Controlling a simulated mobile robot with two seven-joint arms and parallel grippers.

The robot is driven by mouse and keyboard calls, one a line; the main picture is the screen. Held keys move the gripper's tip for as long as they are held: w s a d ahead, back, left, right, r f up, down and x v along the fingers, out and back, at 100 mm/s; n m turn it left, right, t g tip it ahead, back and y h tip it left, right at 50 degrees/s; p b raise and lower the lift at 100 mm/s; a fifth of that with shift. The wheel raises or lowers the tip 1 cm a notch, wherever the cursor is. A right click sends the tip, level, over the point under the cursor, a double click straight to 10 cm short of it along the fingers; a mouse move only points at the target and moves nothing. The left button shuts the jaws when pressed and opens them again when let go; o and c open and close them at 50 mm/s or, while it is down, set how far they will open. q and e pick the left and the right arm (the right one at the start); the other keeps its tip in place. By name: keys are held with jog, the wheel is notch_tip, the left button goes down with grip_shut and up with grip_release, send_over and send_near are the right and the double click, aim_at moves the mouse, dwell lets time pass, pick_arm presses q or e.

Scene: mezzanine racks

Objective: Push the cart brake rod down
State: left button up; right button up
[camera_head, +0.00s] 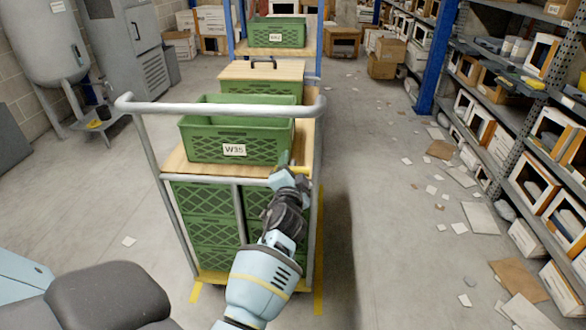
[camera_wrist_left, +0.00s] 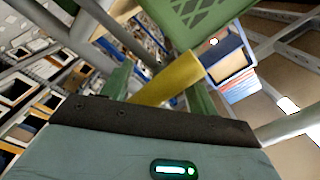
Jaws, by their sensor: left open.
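The cart (camera_head: 142,106) stands in front of me, with a grey tubular push handle and green crates on its wooden shelves. A short yellow rod (camera_head: 303,170), which looks like the brake rod, is at the right of the cart's upper shelf edge. My left gripper (camera_head: 287,164) is at this rod and partly covers it. In the left wrist view the yellow rod (camera_wrist_left: 168,80) crosses between the two green fingers of my open left gripper (camera_wrist_left: 160,92). I cannot tell whether a finger touches it. My right gripper is not in view.
A green crate labelled W35 (camera_head: 234,149) sits on the cart's top, close to my left gripper. A blue-framed rack (camera_head: 270,52) stands behind the cart. Shelves (camera_head: 500,100) line the right side. The floor aisle between has scattered paper and cardboard.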

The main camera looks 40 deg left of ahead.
pick_arm(q)
jog(key=shift+w+a, duration=0.1)
jog(key=shift+w, duration=0.1)
grip_shut()
jog(key=shift+f+b, duration=0.6)
jog(key=shift+f, duration=0.15)
notch_tip(320, 180, down, 4)
jog(key=b, duration=0.4)
jog(key=shift+s+f, duration=0.1)
jog(key=shift+f, duration=0.05)
grip_release()
